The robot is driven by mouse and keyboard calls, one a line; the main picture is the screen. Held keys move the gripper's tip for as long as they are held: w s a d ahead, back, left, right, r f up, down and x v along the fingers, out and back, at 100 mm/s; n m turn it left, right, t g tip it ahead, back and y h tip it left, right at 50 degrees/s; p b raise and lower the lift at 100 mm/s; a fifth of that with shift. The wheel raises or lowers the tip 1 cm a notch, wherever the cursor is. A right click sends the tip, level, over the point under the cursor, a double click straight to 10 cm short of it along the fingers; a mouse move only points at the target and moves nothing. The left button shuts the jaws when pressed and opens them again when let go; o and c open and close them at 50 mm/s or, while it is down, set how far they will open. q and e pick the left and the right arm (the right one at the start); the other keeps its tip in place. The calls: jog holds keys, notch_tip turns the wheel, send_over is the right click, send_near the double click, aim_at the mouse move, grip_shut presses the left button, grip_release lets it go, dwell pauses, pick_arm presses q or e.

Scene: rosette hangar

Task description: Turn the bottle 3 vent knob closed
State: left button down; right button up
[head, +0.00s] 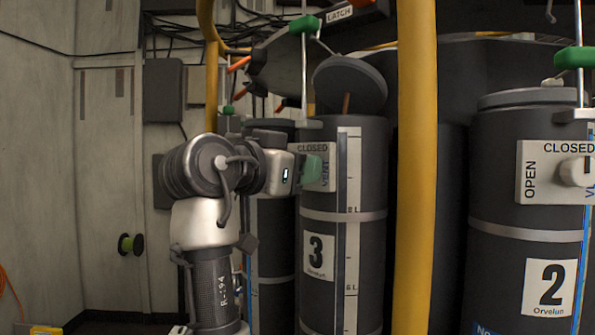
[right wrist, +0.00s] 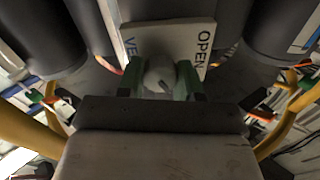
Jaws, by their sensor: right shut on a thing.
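Bottle 3 (head: 325,200) is a dark upright cylinder with a "3 Orvelun" label and an open, tilted lid. Its white vent plate (head: 313,149) shows "CLOSED" and part of "VENT" in the head view. In the right wrist view the plate (right wrist: 190,36) shows "OPEN" and "VE". The pale round vent knob (right wrist: 158,73) sits between the green fingers of my right gripper (right wrist: 157,82), which is shut on it. In the head view my right gripper (head: 313,170) hides the knob. I cannot tell which word the knob points to. My left gripper is not in view.
A thick yellow post (head: 415,180) stands just right of bottle 3. Bottle 2 (head: 488,190), with its own vent plate and knob (head: 575,172), stands beyond it. A green-handled rod (head: 304,70) rises above bottle 3. A pale wall (head: 105,200) lies to the left.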

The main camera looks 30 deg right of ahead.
jog(key=m+b, duration=0.1)
jog(key=m, duration=0.4)
jog(key=shift+m, duration=0.3)
dwell(0.4)
jog(key=o, duration=0.9)
jog(key=shift+w+d, duration=0.15)
jog(key=shift+b+v, duration=1.5)
jog(key=shift+v, duration=3.9)
jog(key=shift+f, duration=0.1)
